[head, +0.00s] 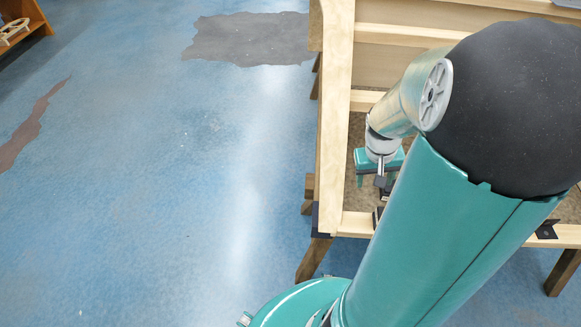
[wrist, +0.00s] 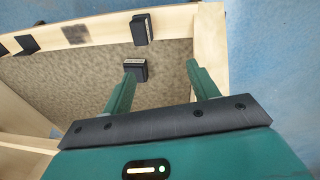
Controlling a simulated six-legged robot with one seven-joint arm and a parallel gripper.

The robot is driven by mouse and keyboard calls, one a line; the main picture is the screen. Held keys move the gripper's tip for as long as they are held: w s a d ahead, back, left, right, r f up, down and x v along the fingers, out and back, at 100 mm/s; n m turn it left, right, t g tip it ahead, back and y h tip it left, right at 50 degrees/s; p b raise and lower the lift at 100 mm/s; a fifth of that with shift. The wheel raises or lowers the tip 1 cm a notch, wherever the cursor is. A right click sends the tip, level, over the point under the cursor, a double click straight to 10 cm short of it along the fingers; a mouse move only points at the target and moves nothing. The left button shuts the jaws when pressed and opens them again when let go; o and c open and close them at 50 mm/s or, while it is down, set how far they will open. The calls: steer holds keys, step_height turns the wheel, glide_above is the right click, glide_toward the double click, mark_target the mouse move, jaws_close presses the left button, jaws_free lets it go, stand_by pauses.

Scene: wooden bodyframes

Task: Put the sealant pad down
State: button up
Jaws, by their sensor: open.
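My gripper (wrist: 161,70) is open, its two green fingers apart over the wooden bodyframe's brown inner panel (wrist: 75,82). A small dark block with a pale face (wrist: 136,70), perhaps the sealant pad, sits on the panel near the left fingertip. I cannot tell whether they touch. A similar dark block (wrist: 141,29) is on the frame's rail beyond. In the head view my gripper (head: 374,182) hangs low inside the bodyframe (head: 334,120), partly hidden by my arm. A small dark piece (head: 377,215) shows at the near rail.
More dark pieces (wrist: 27,44) and a flat dark patch (wrist: 75,34) are along the rail at the wrist view's left. A black bracket (head: 545,230) sits on the near rail. The blue floor (head: 180,180) left of the frame is clear. A wooden shelf (head: 22,25) stands far left.

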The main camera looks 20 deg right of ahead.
steer(key=s+a+r+n+t, duration=0.1)
steer(key=a+r+n+t, duration=0.1)
steer(key=a+r, duration=0.7)
steer(key=a+r+n+t+y, duration=0.1)
steer(key=a+r+n+t, duration=0.1)
steer(key=a+r, duration=0.8)
steer(key=a+t, duration=0.1)
steer(key=a, duration=0.5)
steer(key=shift+s+a+n+t+y, duration=0.15)
steer(key=shift+s+n+t+y, duration=0.15)
steer(key=shift+s+n, duration=0.1)
steer(key=shift+d, duration=0.2)
